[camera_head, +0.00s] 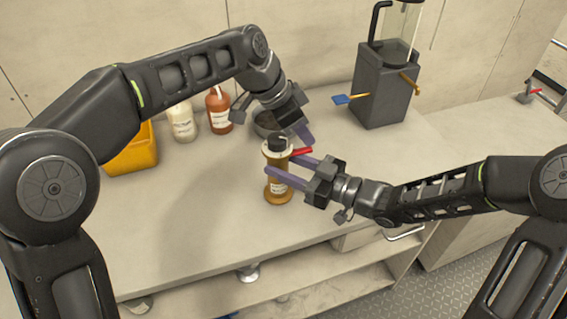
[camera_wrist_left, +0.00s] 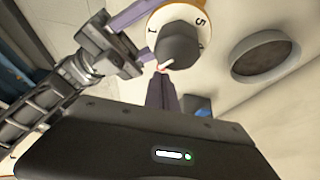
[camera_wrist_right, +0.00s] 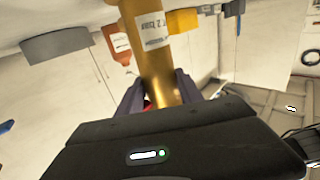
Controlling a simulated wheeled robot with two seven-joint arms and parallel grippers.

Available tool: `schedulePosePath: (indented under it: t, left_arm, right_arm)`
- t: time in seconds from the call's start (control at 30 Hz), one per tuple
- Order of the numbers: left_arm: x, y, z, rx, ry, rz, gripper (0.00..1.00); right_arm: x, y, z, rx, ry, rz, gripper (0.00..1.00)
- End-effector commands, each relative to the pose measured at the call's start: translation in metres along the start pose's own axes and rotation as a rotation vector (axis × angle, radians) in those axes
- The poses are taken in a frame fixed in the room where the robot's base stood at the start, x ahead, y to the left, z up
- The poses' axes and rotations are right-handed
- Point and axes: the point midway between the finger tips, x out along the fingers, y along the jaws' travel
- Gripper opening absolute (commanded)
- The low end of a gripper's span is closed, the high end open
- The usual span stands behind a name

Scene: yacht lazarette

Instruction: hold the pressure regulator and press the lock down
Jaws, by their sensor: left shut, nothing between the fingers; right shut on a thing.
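The pressure regulator (camera_head: 276,188) is an upright brass cylinder with a black knob (camera_head: 278,145) and a pale dial on top. My right gripper (camera_head: 281,162) is shut around its body; the right wrist view shows the labelled body (camera_wrist_right: 155,60) between the fingers. The red lock (camera_head: 302,151) sticks out to the right below the dial. My left gripper (camera_head: 307,137) is shut and empty, just above and behind the lock. In the left wrist view its fingers (camera_wrist_left: 162,88) are beside the dial (camera_wrist_left: 196,22); contact with the lock cannot be told.
A grey round dish (camera_head: 266,124) stands behind the regulator. A red-brown bottle (camera_head: 219,112), a white bottle (camera_head: 183,122) and an orange bin (camera_head: 130,155) stand at the back left. A grey unit (camera_head: 383,88) with a clear cylinder is at the back right. The front left counter is clear.

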Motion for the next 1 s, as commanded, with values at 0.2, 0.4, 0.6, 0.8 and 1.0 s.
schedulePosePath:
  t: [0.2,0.4,0.6,0.8,1.0]
  left_arm:
    - [0.000,0.000,0.000,0.000,0.000,0.000,0.00]
    - [0.005,0.000,0.003,-0.001,0.000,0.000,0.00]
    - [0.012,0.000,0.007,-0.001,0.000,0.000,0.00]
    - [0.020,0.000,0.011,-0.001,-0.002,0.002,0.00]
    - [0.030,0.001,0.017,-0.002,-0.008,0.005,0.00]
  right_arm:
    - [0.000,0.000,0.000,0.000,0.000,-0.001,0.00]
    - [0.000,0.000,0.000,0.000,0.000,-0.001,0.00]
    - [0.000,0.000,0.000,0.000,0.000,-0.001,0.00]
    - [0.000,-0.001,0.000,0.000,0.000,-0.001,0.00]
    - [0.001,-0.001,0.000,-0.003,0.001,-0.004,0.00]
